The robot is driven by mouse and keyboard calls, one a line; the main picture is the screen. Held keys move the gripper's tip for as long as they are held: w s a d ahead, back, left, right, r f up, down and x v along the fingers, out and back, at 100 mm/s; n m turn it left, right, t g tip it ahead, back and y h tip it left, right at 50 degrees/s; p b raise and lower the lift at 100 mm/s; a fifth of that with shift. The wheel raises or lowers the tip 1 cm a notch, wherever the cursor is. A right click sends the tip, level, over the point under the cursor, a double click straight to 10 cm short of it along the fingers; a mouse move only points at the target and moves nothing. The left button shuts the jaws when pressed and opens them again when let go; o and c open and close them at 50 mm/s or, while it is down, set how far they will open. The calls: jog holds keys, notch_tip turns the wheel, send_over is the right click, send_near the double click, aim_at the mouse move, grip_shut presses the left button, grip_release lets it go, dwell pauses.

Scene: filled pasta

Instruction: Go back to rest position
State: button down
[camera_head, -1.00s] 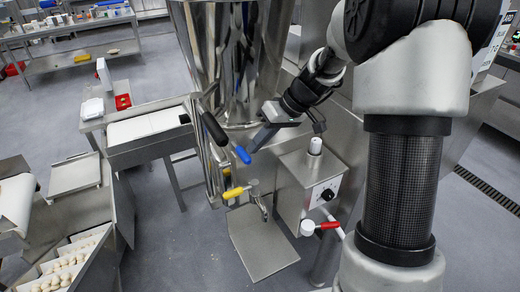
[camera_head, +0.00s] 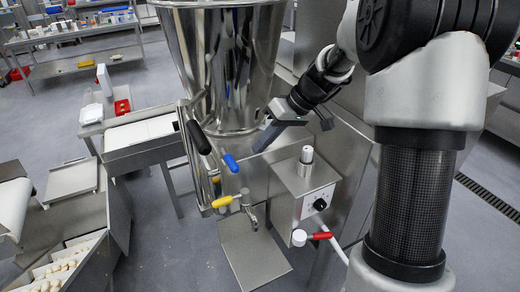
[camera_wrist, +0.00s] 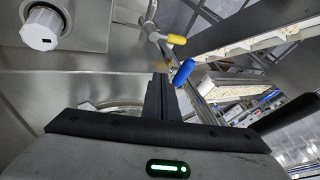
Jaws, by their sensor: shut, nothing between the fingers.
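My gripper (camera_head: 262,146) is in the head view, in front of the lower part of a tall steel hopper (camera_head: 212,62). Its fingers are shut with nothing between them. In the wrist view the fingers (camera_wrist: 161,92) stand together in the lower middle. A blue-tipped lever (camera_head: 230,163) is just left of the fingertips in the head view. The blue tip (camera_wrist: 183,72) also appears close beside the fingers in the wrist view. Whether they touch I cannot tell.
A yellow-handled tap (camera_head: 224,201) sits below, over a steel plate (camera_head: 254,258). A control box (camera_head: 304,188) with a knob and a red-handled valve (camera_head: 320,236) stand to the right. Trays of pasta (camera_head: 62,270) are at lower left. Open floor lies between.

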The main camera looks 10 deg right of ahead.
jog(key=a+v, duration=0.1)
jog(key=v, duration=0.7)
jog(key=s+r+m+t+h+p, duration=0.2)
jog(key=s+r+h, duration=0.1)
jog(key=s, duration=0.9)
jog(key=s+r+m+t+h+p, duration=0.1)
jog(key=s+r+m+h+p, duration=0.1)
jog(key=s, duration=1)
jog(key=shift+s+r+m+t+h, duration=0.4)
jog(key=shift+r+m+h, duration=0.4)
jog(key=shift+r, duration=0.4)
